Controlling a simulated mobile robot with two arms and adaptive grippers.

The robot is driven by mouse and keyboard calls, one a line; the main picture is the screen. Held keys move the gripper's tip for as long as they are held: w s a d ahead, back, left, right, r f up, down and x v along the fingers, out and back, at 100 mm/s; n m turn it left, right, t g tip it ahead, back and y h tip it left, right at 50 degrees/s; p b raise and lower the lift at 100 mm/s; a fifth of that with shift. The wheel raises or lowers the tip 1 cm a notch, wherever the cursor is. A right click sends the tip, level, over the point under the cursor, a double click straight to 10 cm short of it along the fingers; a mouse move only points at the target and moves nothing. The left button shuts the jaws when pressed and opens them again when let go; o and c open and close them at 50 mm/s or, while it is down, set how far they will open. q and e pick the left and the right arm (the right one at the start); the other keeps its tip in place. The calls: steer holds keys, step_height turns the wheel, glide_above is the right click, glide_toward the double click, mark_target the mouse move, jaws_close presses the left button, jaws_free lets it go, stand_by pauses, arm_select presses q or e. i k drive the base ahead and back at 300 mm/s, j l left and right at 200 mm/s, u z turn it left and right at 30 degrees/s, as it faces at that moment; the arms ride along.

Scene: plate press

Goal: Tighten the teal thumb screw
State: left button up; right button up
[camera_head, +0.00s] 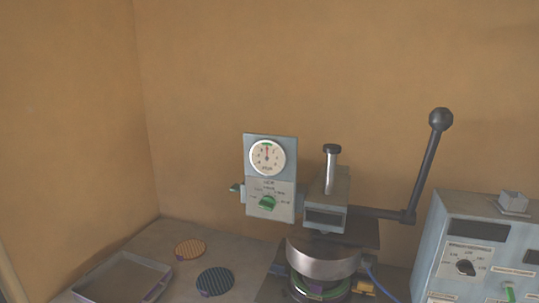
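A small teal-green screw head (235,187) sticks out from the left side of the grey gauge panel (285,185). It looks like the teal thumb screw, but it is small and its threads cannot be made out. A second green part, a knob (268,203), sits on the panel's front below the round white dial (267,157). The panel is fixed to the left of the press head (327,190). Neither of my grippers is in view, and nothing touches the screw.
The press lever (425,165) with a dark ball rises at the right. A blue-grey control box (472,250) stands farther right. A shallow tray (122,277), an orange disc (190,249) and a dark disc (215,281) lie at the left. The space left of the panel is clear.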

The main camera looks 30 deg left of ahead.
mark_target(236, 188)
steer(key=k+j, duration=0.1)
steer(key=j, duration=0.45)
steer(key=k+j, duration=0.1)
steer(key=j, duration=0.95)
steer(key=k+j, duration=0.15)
steer(key=j, duration=0.4)
steer(key=k+j, duration=0.1)
steer(key=j, duration=0.45)
